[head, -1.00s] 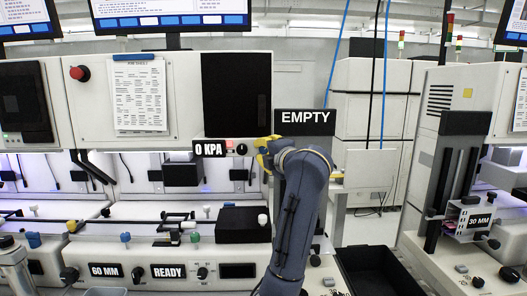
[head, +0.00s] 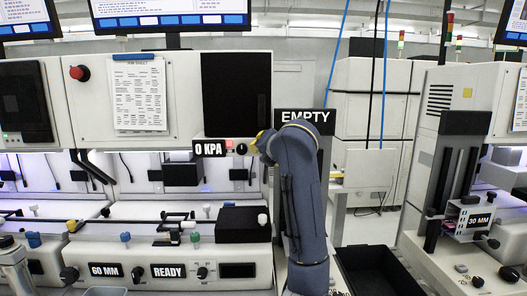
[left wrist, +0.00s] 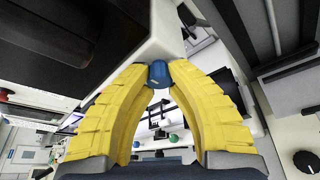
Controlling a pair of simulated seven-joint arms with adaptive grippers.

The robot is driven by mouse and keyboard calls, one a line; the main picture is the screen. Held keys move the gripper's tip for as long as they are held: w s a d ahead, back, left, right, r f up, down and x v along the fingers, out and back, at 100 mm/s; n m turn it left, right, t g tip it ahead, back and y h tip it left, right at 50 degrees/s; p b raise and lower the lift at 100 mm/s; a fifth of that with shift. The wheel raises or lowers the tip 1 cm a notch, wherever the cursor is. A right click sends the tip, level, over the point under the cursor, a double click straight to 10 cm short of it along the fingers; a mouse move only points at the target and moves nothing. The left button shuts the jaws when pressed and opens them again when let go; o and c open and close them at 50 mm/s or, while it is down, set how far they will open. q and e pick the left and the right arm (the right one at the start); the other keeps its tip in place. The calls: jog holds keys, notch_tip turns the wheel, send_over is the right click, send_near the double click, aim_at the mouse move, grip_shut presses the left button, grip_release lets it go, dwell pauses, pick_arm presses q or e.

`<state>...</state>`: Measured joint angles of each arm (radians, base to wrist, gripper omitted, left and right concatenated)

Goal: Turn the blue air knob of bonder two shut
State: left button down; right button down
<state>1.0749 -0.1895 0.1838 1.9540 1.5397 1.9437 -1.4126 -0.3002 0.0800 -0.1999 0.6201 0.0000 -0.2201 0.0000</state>
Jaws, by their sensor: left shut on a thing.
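The blue air knob (left wrist: 157,74) sits at the edge of the white bonder housing in the left wrist view. The yellow fingers of my left gripper (left wrist: 160,70) are on both sides of it, shut on it at their tips. In the head view my left gripper (head: 263,140) is mostly hidden behind my own arm, with a bit of yellow showing at the bonder's right edge. The knob is hidden there. Beside it a label (head: 211,148) reads 0 KPA. My right gripper is not in view.
An EMPTY sign (head: 306,116) stands behind my arm, partly covered. A black tray (head: 375,270) lies to the right of the arm. Below the label are a black box (head: 242,225) and small coloured knobs on the bonder's deck. A READY label (head: 169,271) is on its front.

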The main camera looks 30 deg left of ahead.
pick_arm(q)
jog(key=shift+a+f, duration=0.1)
jog(key=shift+f, duration=0.1)
dwell(0.4)
jog(key=c, duration=1.5)
grip_release()
jog(key=o, duration=0.3)
jog(key=shift+r, duration=0.1)
jog(key=shift+r, duration=0.1)
jog(key=shift+v, duration=4.05)
jog(key=shift+w, duration=0.1)
